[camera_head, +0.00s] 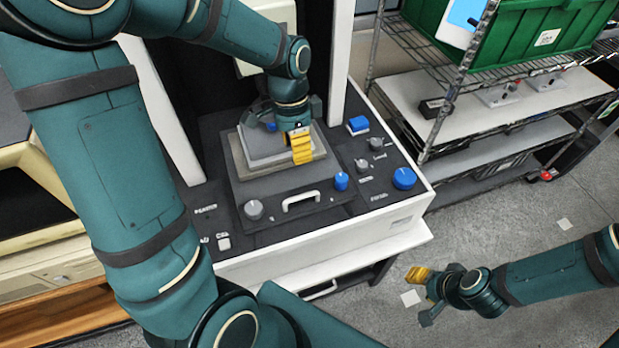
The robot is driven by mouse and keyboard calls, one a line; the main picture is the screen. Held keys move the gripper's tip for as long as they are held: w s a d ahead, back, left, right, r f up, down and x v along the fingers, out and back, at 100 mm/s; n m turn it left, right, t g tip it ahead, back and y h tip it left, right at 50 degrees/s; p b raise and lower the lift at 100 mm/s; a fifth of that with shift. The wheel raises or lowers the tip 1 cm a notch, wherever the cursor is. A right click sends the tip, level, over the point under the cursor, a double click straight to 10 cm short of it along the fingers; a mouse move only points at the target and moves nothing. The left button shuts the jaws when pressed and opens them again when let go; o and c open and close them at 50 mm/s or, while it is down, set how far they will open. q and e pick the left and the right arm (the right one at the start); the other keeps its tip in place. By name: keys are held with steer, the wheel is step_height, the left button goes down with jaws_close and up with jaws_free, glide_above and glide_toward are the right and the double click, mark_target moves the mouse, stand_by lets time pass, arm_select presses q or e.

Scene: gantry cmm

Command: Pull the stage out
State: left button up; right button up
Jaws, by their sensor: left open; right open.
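The stage (243,165) is a stack of grey plates on a dark slide panel, set in the white-sided machine. A white bar handle (300,197) is on its front, between a grey knob (253,209) and a blue knob (341,181). My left gripper (296,150) is over the stage plates, behind the handle and apart from it. It points down with a yellow finger pad showing; its other finger is mostly hidden. It is open and holds nothing that I can see. My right gripper (425,297) is open and empty, over the floor right of the machine.
Blue knobs, including one large one (404,178), and a blue button (358,124) are on the right of the machine's panel. White columns flank the stage. A wire shelf with a green crate (520,35) stands at right.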

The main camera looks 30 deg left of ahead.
mark_target(301, 196)
arm_select(q)
steer(key=f, duration=0.4)
steer(key=s+d+f, duration=0.1)
steer(key=f, duration=0.3)
steer(key=s+d+f+b, duration=0.1)
steer(key=f, duration=0.4)
steer(key=shift+s+f, duration=0.1)
steer(key=shift+s, duration=0.05)
steer(key=shift+o, duration=0.2)
jaws_close()
steer(key=shift+s, duration=0.1)
